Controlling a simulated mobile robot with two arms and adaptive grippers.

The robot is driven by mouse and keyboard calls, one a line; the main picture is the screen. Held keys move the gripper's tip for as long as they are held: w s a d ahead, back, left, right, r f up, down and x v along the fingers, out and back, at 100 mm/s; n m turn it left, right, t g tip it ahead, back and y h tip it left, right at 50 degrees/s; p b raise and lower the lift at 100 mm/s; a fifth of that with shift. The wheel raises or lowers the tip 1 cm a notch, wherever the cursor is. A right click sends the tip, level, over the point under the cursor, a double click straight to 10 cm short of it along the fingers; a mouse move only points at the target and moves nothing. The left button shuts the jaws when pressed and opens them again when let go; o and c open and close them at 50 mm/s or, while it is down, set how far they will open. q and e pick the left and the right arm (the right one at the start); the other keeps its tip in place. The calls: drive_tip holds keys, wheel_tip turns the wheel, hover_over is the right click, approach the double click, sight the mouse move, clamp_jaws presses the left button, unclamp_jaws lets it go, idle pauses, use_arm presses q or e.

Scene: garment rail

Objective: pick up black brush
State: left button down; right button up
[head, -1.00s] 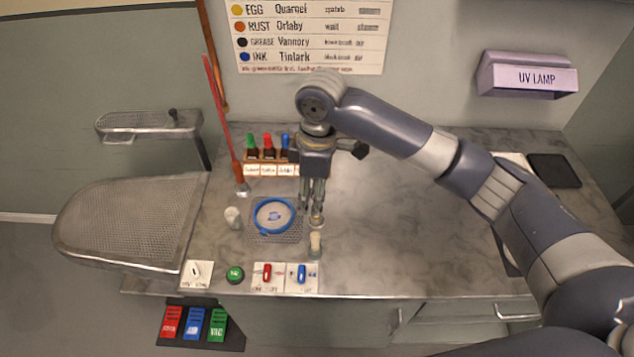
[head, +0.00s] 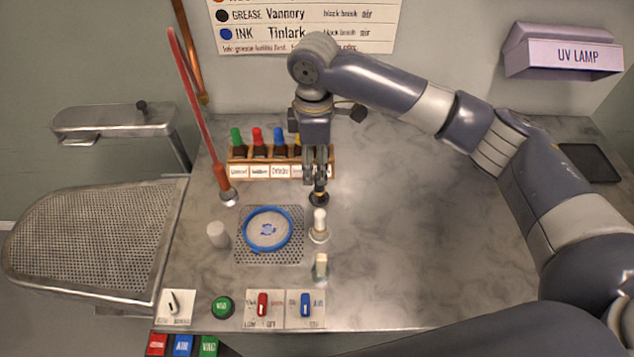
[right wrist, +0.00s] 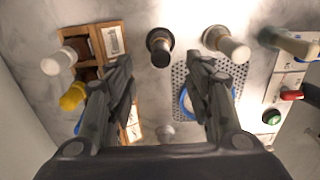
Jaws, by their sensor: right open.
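The black brush (head: 319,196) stands on the counter just below my right gripper (head: 318,174), with its dark top showing. In the right wrist view the black brush (right wrist: 160,46) lies beyond and between the two spread fingertips. My right gripper (right wrist: 162,64) is open and empty, pointing down, with the brush apart from its fingers as far as I can see. A white-topped brush (head: 319,224) stands in front of the black one, and a pale, greenish one (head: 320,266) is nearer the counter's front. My left gripper is not in view.
A wooden rack (head: 238,170) of colour-capped bottles stands close behind and left of the gripper. A perforated plate with a blue-ringed dish (head: 267,230) lies left of the brushes. Switches (head: 263,306) line the front edge. The counter (head: 420,240) on the right is clear.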

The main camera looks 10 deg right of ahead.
sight(319, 187)
drive_tip(key=f, duration=0.1)
drive_tip(key=s+f, duration=0.1)
drive_tip(key=f, duration=0.1)
drive_tip(key=shift+w+d+f+p, duration=0.1)
drive_tip(key=shift+f+p, duration=0.15)
drive_tip(key=shift+p, duration=0.05)
drive_tip(key=f, duration=0.1)
drive_tip(key=f+p, duration=0.1)
drive_tip(key=f, duration=0.2)
drive_tip(key=shift+w+d+f, duration=0.2)
drive_tip(key=shift+d, duration=0.2)
drive_tip(key=shift+f, duration=0.35)
drive_tip(key=c, duration=1)
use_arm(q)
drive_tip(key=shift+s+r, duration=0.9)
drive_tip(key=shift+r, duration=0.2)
use_arm(e)
drive_tip(key=shift+c, duration=0.7)
